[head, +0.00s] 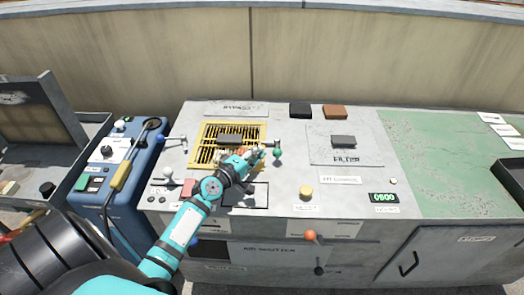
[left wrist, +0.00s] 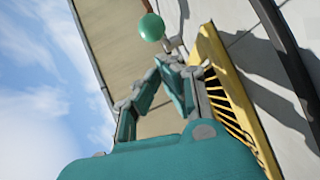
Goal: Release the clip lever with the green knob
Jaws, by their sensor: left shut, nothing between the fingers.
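The green knob (head: 277,153) is a small ball on a short lever at the right side of the yellow grille (head: 206,128). It also shows as a green ball (left wrist: 152,27) at the top of the left wrist view, on a short grey stem. My left gripper (head: 261,151) is shut and empty, its tips just left of the knob in the head view. In the left wrist view the fingers come together just below the knob; whether they touch the lever cannot be told. The gripper and arm hide part of the grille and the panel below it. My right gripper is out of view.
A blue-knobbed lever (head: 161,138) sits at the grille's left side. The grey cabinet top also carries a filter plate (head: 320,149), a yellow button (head: 305,192) and dark and brown blocks (head: 335,111). A blue unit (head: 103,176) stands left. The green top (head: 440,145) at right is mostly clear.

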